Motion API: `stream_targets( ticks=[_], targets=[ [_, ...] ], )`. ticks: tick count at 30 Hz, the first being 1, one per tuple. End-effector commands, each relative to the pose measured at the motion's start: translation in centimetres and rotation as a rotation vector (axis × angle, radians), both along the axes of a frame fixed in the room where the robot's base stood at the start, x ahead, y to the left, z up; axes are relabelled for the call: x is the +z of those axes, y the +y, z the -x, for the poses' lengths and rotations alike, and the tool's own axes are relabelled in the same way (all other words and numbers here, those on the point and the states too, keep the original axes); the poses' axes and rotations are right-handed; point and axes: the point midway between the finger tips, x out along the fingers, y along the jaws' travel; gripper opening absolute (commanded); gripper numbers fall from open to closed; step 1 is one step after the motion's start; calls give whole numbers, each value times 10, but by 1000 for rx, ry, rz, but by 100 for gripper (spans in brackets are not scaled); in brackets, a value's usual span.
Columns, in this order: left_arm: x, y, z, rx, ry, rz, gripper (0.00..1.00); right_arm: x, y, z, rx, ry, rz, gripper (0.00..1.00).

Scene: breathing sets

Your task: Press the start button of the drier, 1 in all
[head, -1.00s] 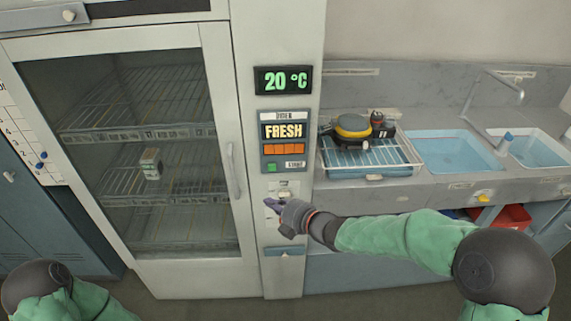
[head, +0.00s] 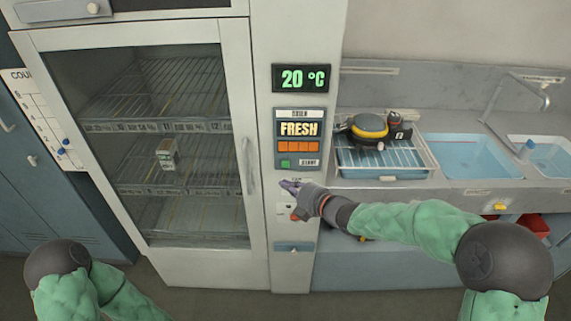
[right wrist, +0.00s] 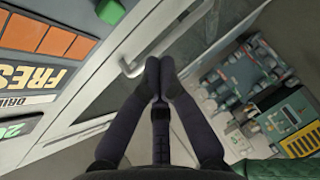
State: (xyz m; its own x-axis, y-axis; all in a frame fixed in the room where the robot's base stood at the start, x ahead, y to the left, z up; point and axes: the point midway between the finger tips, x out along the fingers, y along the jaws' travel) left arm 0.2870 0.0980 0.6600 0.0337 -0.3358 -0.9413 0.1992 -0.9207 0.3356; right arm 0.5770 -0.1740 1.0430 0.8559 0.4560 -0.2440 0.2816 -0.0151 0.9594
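The drier (head: 262,150) is a tall pale cabinet with a glass door and a control column on its right. Its start button (head: 285,162) is a small green square at the lower left of the grey panel, beside a START label. The button also shows at the top of the right wrist view (right wrist: 110,10). My right gripper (head: 289,186) is just below the panel and the button, apart from the button. In the right wrist view its fingertips (right wrist: 157,68) are together with nothing visible between them. My left gripper is out of view; only part of my left arm shows.
The panel reads FRESH above orange blocks, under a 20 °C display (head: 306,78). A small box (head: 167,153) stands on a rack behind the glass. A door handle (head: 248,165) is left of the column. A sink counter (head: 450,193) with a mask and tray stands right.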

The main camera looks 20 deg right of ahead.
Motion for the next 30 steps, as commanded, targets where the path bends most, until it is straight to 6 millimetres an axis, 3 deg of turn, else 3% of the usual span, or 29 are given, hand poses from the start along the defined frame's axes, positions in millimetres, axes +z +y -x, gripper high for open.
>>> stream_targets(
  ticks=[12, 30],
  targets=[
    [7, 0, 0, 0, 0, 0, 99, 0, -13, -43, -1, 0, 1, 0],
    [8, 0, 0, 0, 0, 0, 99, 0, -14, -49, 0, 0, 0, 0]
  ],
)
